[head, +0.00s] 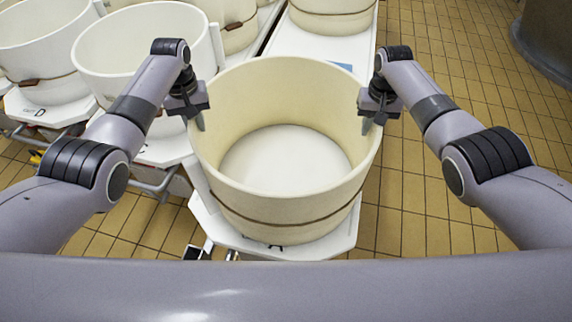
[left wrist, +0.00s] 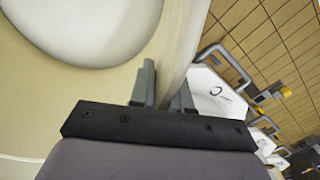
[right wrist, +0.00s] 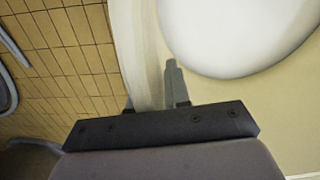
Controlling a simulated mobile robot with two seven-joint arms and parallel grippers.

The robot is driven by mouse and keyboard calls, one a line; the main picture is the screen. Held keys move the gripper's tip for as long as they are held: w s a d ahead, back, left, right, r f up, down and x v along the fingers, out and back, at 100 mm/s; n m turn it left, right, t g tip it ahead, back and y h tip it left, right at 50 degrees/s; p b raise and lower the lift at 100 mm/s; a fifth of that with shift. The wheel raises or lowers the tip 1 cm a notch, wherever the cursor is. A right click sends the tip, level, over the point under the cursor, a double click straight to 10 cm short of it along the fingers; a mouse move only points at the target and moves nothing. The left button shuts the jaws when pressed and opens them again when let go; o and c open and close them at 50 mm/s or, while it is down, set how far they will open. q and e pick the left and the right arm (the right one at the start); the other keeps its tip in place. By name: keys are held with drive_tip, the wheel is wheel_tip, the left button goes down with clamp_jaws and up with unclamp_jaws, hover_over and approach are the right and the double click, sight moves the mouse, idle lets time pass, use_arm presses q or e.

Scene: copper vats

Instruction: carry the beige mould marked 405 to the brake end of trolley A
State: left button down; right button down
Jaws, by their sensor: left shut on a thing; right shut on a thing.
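A large round beige mould (head: 270,208) with a thin brown band fills the middle of the head view. It looks empty and upright; no number shows. It is over the near end of the white trolley marked A (head: 338,240); I cannot tell whether it rests there. My left gripper (head: 199,120) is shut on its left rim, one finger inside the wall, also in the left wrist view (left wrist: 166,92). My right gripper (head: 367,120) is shut on the right rim, also in the right wrist view (right wrist: 150,92). The mould hides much of the trolley's top.
Trolley C (head: 165,154) with a pale mould (head: 135,55) stands close on the left, and trolley D (head: 40,110) beyond it. Another beige mould (head: 333,22) stands farther back on the white surface behind mine. Tiled floor (head: 425,190) is clear on the right.

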use_arm(q)
drive_tip(key=shift+w+a+f, duration=0.1)
drive_tip(key=shift+a+f, duration=0.05)
drive_tip(key=shift+f, duration=0.05)
use_arm(e)
drive_tip(key=shift+w+d+f, duration=0.1)
drive_tip(key=shift+d+f, duration=0.1)
use_arm(q)
drive_tip(key=c, duration=1.2)
unclamp_jaws()
use_arm(e)
drive_tip(key=c, duration=1.2)
unclamp_jaws()
use_arm(q)
drive_tip(key=shift+o, duration=0.6)
use_arm(e)
drive_tip(key=shift+o, duration=0.6)
drive_tip(key=shift+a, duration=0.1)
use_arm(q)
drive_tip(key=shift+r, duration=0.1)
wheel_tip(320, 180, up, 12)
drive_tip(key=shift+f, duration=0.15)
use_arm(e)
drive_tip(key=shift+a+r, duration=0.1)
drive_tip(key=shift+r, duration=0.3)
wheel_tip(320, 180, up, 11)
drive_tip(key=shift+r, duration=0.2)
